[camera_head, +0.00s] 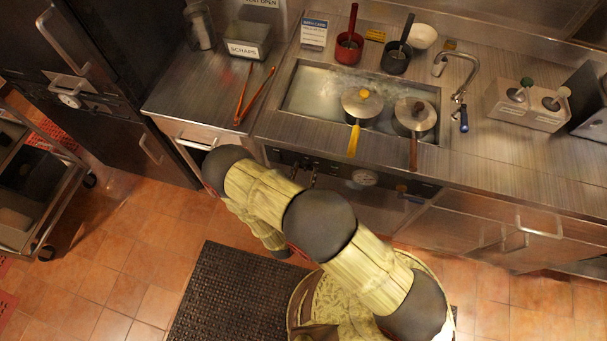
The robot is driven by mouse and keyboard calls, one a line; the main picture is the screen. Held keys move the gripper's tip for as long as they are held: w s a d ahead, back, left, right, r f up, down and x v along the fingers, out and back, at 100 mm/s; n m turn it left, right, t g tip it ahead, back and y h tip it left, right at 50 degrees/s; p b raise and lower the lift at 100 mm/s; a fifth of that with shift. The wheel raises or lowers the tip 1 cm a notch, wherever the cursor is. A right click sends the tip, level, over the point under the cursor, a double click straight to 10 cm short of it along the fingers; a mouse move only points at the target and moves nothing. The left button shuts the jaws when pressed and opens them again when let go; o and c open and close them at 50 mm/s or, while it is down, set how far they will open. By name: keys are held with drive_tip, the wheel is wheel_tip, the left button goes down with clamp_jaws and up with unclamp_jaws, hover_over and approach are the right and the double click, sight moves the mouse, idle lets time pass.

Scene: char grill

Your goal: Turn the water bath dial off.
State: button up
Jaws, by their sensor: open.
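The water bath (292,98) is a steaming basin sunk into the steel counter. Its dark front panel (337,171) lies below the counter edge. A round white-faced gauge (363,177) shows on this panel. A blue-handled part (411,197) sits at the panel's right end. I cannot make out the dial clearly; my arm covers part of the panel. My gripper (309,174) seems to show only as small dark fingers at the panel, just above my arm's dark joint. It is open, and I see nothing held. Whether it touches the panel is hidden.
Two lidded pots (362,104) (414,116) stand in the bath, handles overhanging the counter front. Red tongs (254,96) lie to the left, beside the scraps bin (248,42). A faucet (463,72) is at right. A black mat (222,290) covers the floor near my base.

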drive_tip(key=shift+s, duration=0.15)
drive_tip(key=v, duration=1.1)
drive_tip(key=shift+s+a, duration=0.15)
drive_tip(key=shift+s, duration=0.25)
